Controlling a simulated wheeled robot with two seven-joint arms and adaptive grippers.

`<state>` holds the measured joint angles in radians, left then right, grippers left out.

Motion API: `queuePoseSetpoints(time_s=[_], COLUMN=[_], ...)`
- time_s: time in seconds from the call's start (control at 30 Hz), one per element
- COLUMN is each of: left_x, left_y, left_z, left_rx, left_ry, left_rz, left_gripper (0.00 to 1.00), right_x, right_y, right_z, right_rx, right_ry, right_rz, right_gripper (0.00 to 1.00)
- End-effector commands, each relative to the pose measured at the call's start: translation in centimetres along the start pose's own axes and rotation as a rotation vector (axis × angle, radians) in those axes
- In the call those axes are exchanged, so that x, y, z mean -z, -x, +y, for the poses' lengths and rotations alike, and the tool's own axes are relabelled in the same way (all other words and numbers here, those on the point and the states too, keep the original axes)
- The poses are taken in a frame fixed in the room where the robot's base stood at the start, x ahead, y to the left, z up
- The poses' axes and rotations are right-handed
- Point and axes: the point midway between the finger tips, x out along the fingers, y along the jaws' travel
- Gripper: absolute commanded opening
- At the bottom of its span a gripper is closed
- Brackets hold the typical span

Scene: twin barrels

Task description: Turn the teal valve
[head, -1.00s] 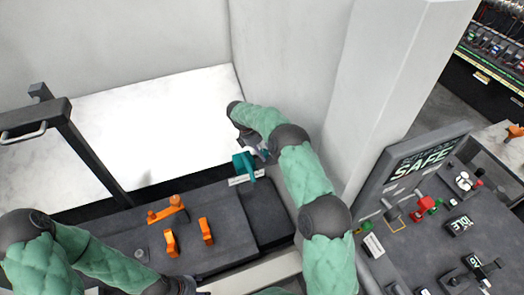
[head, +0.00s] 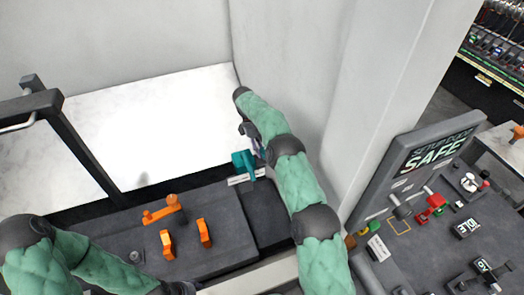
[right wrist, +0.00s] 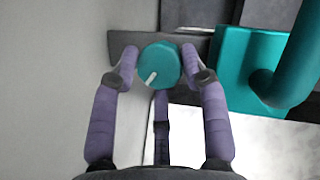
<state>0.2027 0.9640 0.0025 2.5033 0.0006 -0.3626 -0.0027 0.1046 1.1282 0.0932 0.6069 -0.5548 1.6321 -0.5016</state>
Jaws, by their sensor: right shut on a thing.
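The teal valve's round knob (right wrist: 158,65) shows in the right wrist view, with a white line across its lower left face. Its teal body (head: 242,163) stands at the back edge of the dark console in the head view, and a thick teal pipe (right wrist: 294,62) shows beside the knob. My right gripper (right wrist: 158,58) is shut on the knob, one purple finger on each side. In the head view the right gripper (head: 251,138) is partly hidden by its arm. My left gripper (head: 180,288) shows only as a sliver at the bottom edge; its jaws are hidden.
Orange handles (head: 167,244) stand on the console left of the valve. A white pillar (head: 385,90) rises right of my right arm. A panel with a "SAFE" sign (head: 432,152) and red and black controls is at the right. A dark frame (head: 75,140) stands at the left.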

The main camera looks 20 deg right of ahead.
Motion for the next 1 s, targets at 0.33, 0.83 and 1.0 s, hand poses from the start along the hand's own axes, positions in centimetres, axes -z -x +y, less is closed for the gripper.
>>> queuePoseSetpoints(time_s=[0.33, 0.83, 1.0], left_x=[0.0, 0.0, 0.0], left_y=[0.5, 1.2, 1.3], left_z=[0.2, 0.4, 0.5], left_rx=[0.000, 0.000, 0.000], left_ry=[0.000, 0.000, 0.000], left_rz=[0.000, 0.000, 0.000], left_gripper=[0.55, 0.55, 0.55], right_x=[-0.3, -0.3, -0.2], right_y=[-0.2, -0.3, -0.3], right_z=[0.1, 0.1, 0.1], right_rx=[0.123, 0.218, 0.226], right_ry=[-0.289, -0.516, -0.535], right_rz=[-0.012, -0.015, -0.015], right_gripper=[0.12, 0.12, 0.12])
